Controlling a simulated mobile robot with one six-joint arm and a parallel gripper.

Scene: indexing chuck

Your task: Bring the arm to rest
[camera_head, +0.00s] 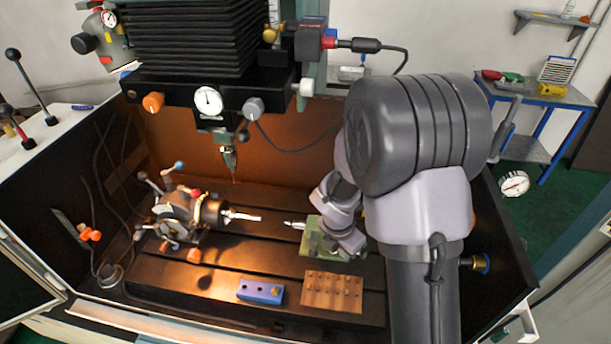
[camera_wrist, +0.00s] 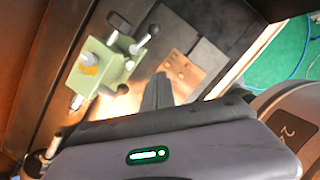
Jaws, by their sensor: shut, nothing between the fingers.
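My arm (camera_head: 415,200) rises at the right of the head view, bent at a large grey elbow, with its wrist links (camera_head: 338,205) hanging over the machine table. In the wrist view my gripper (camera_wrist: 158,90) shows as dark fingers closed together, with nothing held. In the head view the fingers cannot be made out. The indexing chuck (camera_head: 180,212) stands on the left of the table, with a pale rod (camera_head: 242,216) pointing right from it. The green tailstock (camera_head: 318,243) is partly hidden behind my wrist. It also shows in the wrist view (camera_wrist: 100,66), apart from my fingers.
A wooden peg block (camera_head: 335,291) and a blue block (camera_head: 260,292) lie at the table's front. The spindle head with a dial (camera_head: 208,99) hangs above the chuck. Enclosure walls border the table. A side bench (camera_head: 540,95) stands at the far right.

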